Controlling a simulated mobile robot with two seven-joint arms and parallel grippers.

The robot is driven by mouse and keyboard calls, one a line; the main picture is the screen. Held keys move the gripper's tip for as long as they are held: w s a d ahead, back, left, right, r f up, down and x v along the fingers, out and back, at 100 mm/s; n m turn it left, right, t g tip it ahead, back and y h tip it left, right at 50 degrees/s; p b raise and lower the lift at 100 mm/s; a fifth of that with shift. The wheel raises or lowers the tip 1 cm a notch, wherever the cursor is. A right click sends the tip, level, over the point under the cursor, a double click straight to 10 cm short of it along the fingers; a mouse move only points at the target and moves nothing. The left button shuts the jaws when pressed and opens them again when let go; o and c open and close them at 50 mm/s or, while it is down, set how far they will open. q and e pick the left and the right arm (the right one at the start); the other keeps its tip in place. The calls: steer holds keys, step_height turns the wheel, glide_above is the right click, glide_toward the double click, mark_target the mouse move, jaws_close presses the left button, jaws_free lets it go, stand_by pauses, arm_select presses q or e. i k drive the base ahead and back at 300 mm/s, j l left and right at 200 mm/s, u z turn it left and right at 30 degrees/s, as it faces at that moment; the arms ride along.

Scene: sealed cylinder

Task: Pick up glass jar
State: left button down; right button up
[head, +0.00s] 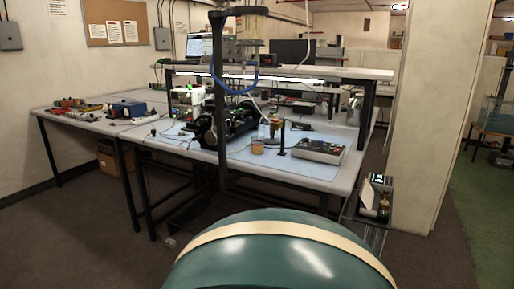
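A small jar-like container (258,146) with orange-brown contents stands upright on the blue mat of the workbench, near the middle of the picture. It is small in view, and I cannot tell for sure that it is the glass jar. Neither of my grippers shows in the head view, and nothing is seen touching the container.
The workbench (318,172) also holds a dark cylindrical machine (232,119), a thin black stand (282,139) and a flat grey instrument (318,151). A dark upright post rises at the bench front. A large green rounded surface (280,262) fills the bottom foreground.

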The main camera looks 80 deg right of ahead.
mark_target(258, 141)
steer(key=l+z, duration=0.15)
steer(key=z, duration=2.5)
steer(key=i+j, duration=0.15)
steer(key=i, duration=0.25)
steer(key=i+j, duration=0.1)
steer(key=i, duration=0.3)
steer(key=j+u, duration=0.05)
